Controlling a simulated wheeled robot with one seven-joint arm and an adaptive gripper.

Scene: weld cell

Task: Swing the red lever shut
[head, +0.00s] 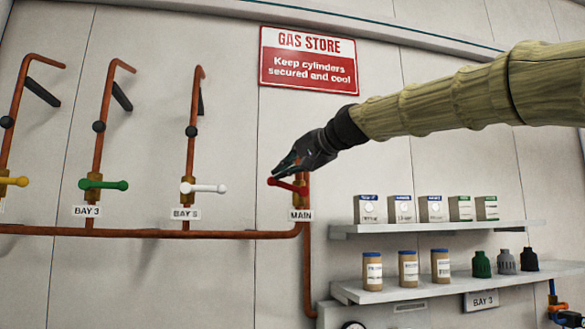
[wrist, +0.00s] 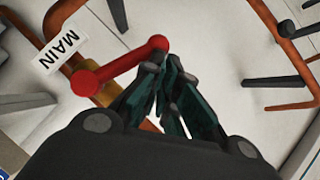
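The red lever (head: 288,186) sits on the brass valve of the copper pipe marked MAIN. It points left from its pivot, across the upright pipe, with its round end slightly raised. It also shows in the wrist view (wrist: 125,64), from a large red hub at the left to a ball end. My gripper (head: 277,168) is just above the lever near its free end in the head view. In the wrist view my gripper (wrist: 163,66) has its fingertips together beside the ball end. Nothing shows between them. I cannot tell whether they touch the lever.
Green (head: 104,185), white (head: 203,188) and yellow (head: 14,181) levers stand on pipes to the left. A long copper pipe (head: 150,233) runs below them. Shelves (head: 440,228) with boxes and jars are at the right. The wall between the white and red levers is clear.

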